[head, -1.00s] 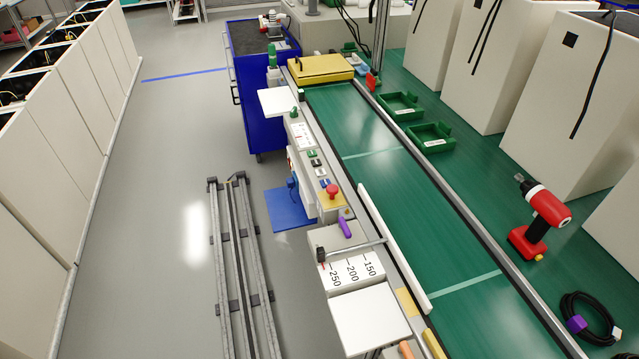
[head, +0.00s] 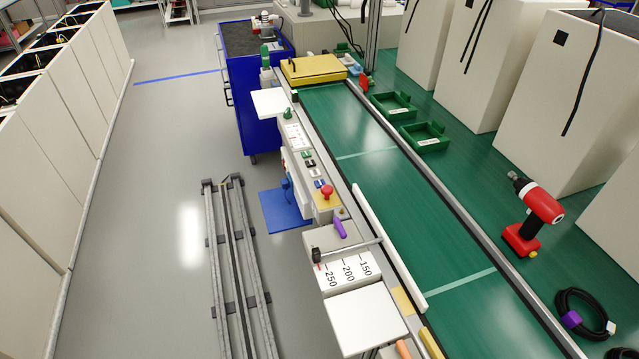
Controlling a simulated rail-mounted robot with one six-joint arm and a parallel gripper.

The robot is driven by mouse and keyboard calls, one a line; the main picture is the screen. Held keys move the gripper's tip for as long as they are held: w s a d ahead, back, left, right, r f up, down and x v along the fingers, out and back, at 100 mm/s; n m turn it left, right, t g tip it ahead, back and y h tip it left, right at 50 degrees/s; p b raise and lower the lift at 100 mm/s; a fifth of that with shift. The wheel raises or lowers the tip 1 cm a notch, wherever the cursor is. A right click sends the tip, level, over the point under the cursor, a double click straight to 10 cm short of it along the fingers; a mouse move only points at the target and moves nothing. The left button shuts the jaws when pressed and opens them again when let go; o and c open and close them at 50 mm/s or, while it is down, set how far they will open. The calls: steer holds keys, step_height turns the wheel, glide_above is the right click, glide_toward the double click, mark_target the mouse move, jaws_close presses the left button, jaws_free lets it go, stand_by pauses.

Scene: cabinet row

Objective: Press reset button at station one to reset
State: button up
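A station control strip runs along the left side of the green conveyor (head: 400,208) in the head view. It carries a red mushroom button (head: 327,191) on a yellow base and a row of small buttons (head: 312,165) in green, black, white and blue just behind it. A green knob (head: 287,113) stands farther back on the strip. I cannot read which button is the reset button. My gripper is not in this view, and nothing touches the buttons.
A red cordless drill (head: 535,215) and a coiled black cable (head: 584,318) lie on the right green surface. Two green bins (head: 425,138) stand beside the conveyor. A blue cart (head: 250,95) stands behind. Grey rails (head: 238,270) lie on the floor at left; open floor surrounds them.

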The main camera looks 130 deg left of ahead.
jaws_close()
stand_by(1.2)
